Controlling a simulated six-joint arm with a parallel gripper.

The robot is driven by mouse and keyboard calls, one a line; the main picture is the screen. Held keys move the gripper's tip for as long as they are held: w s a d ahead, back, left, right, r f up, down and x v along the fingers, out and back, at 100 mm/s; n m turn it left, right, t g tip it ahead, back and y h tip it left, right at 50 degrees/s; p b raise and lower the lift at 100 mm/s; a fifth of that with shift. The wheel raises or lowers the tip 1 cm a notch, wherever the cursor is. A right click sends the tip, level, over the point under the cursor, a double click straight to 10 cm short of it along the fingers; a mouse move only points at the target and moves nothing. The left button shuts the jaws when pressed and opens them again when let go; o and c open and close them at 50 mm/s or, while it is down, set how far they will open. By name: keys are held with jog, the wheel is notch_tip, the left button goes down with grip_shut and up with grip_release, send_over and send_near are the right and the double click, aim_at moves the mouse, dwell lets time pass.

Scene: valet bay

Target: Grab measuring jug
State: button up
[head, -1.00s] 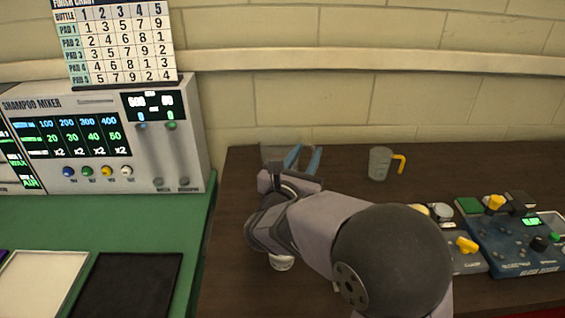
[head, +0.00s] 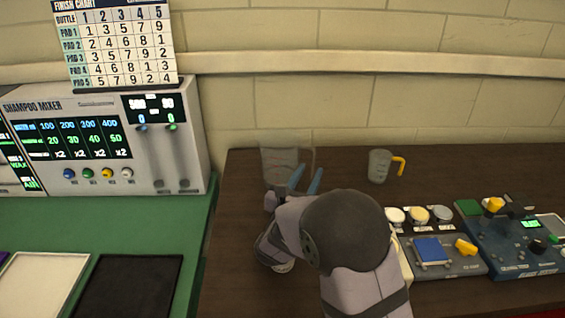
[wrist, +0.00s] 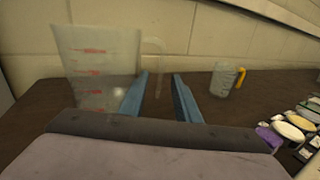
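A large clear measuring jug with red markings (head: 283,160) stands upright on the dark brown counter near the wall. In the wrist view the jug (wrist: 97,65) is at the left, its clear handle toward the right. My gripper (head: 308,178) is open, with two blue fingers apart. In the wrist view my gripper (wrist: 162,80) points forward, and the lower part of the handle shows between the fingers. I cannot tell whether the fingers touch it. My gripper hides the jug's lower right part in the head view.
A smaller grey cup with a yellow handle (head: 380,166) stands to the right on the counter. Control boxes (head: 430,250) with knobs and round pads fill the right front. The shampoo mixer (head: 110,135) stands left. Bare counter lies between the jug and the cup.

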aim_at(313, 164)
jog(key=shift+p+x, duration=0.5)
jog(key=shift+x, duration=1.85)
jog(key=shift+r, duration=0.1)
grip_shut()
